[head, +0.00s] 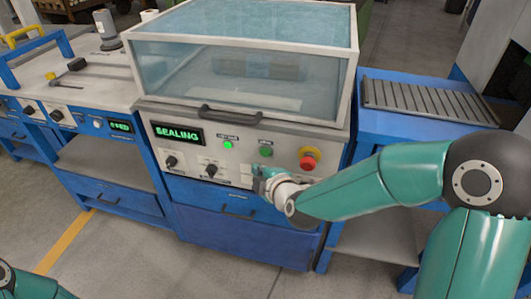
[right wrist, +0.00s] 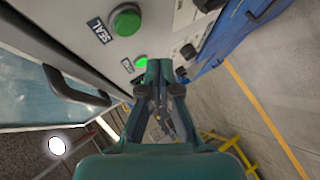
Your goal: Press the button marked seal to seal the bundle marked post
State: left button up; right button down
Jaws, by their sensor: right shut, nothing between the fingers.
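The sealing machine (head: 240,190) has a lidded clear hood, and its display (head: 177,134) reads SEALING. A green button (head: 266,152) sits on its front panel; the right wrist view shows this green button (right wrist: 125,22) beside a SEAL label (right wrist: 97,31). My right gripper (head: 262,177) is shut and empty, just below that button in the head view and apart from it in the right wrist view (right wrist: 165,70). A dark bundle-like shape (head: 260,66) shows through the closed hood; no post mark is readable. My left gripper is out of view.
A lit green lamp (head: 228,145) is left of the button, and a red knob on yellow (head: 309,158) is right of it. The hood handle (head: 232,115) juts out above. A blue roller table (head: 430,100) stands right, a workbench (head: 75,75) left.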

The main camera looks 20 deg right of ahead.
jog(key=shift+s+a, duration=0.5)
jog(key=shift+s, duration=0.25)
